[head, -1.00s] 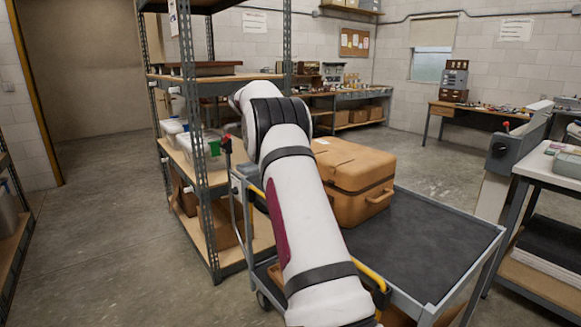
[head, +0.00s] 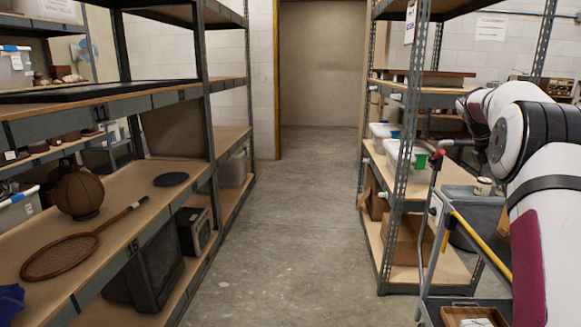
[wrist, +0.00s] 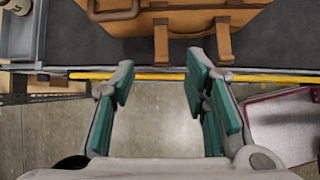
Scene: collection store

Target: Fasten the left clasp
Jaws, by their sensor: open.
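My gripper (wrist: 163,72) is open and empty, with teal-padded fingers either side of a gap over the floor. The tan case (wrist: 200,20) is at the top of the wrist view, cut off by the frame edge. Two tan straps or clasp tabs hang on its near side, a left one (wrist: 161,42) and a right one (wrist: 224,42). The fingertips are close below them and do not visibly grip either. Whether either is fastened I cannot tell. A brown handle (wrist: 115,12) is left of them. In the head view my arm hides most of the case.
The case stands on a dark-topped cart (wrist: 62,30) with a yellow rail (wrist: 150,75); the cart is at the lower right of the head view (head: 470,215). Shelving (head: 130,195) with a racket (head: 75,250) stands left, more shelving (head: 400,170) right. The aisle floor (head: 300,200) between is clear.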

